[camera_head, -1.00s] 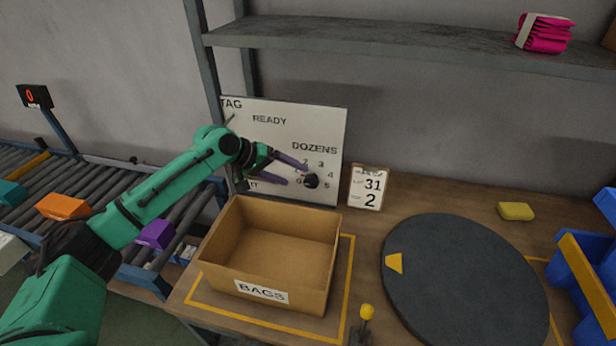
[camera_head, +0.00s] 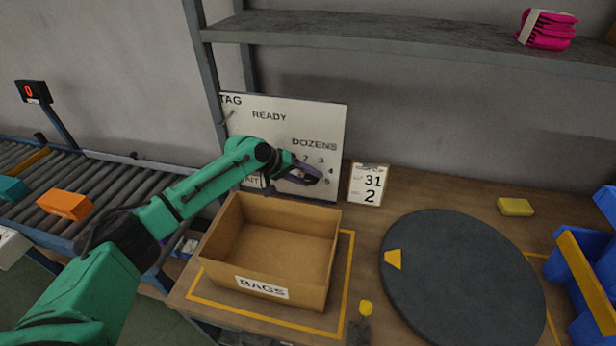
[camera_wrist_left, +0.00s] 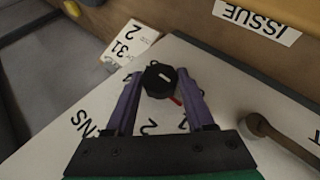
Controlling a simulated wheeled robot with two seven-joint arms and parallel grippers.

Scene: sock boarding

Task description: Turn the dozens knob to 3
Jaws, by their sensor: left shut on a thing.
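The white panel (camera_head: 285,133) carries the word DOZENS (camera_head: 314,145) and an arc of numbers. The dozens knob is hidden behind my fingers in the head view. In the left wrist view it is a black knob (camera_wrist_left: 160,77) with a white mark on its face and a red line beside it. My left gripper (camera_head: 310,176) is shut on the knob, with one purple finger on each side of it. Which number the knob points at cannot be told. My right gripper is not in view.
A card reading 31 and 2 (camera_head: 368,185) stands right of the panel. A dark turntable (camera_head: 460,275) lies at the right, and a shelf (camera_head: 400,42) runs above.

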